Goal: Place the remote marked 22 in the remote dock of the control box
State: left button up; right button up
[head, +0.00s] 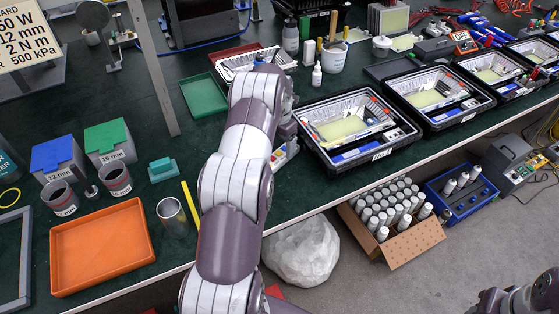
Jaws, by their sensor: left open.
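My left arm reaches up the middle of the head view over the green bench. Its gripper (287,134) is open, pointing down at the bench's front part, and is partly hidden behind my own forearm. Just below it is a small light-coloured item with red and green spots (284,154), mostly covered by my arm; I cannot tell whether it is the control box or a remote. No marking 22 and no remote dock can be read. My right arm shows only in the bottom right corner, its gripper out of frame.
An open black case (345,167) with tools stands right of my left gripper, with more cases beyond. An orange tray (101,246), a metal cup (172,214) and blue and green boxes (58,156) stand left. A carton of canisters (404,252) sits below the bench.

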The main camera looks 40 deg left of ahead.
aim_at(279, 154)
pick_arm(q)
notch_tip(279, 154, down, 3)
jog(key=shift+w+f, duration=0.1)
jog(key=shift+f, duration=0.05)
jog(key=c, duration=1.3)
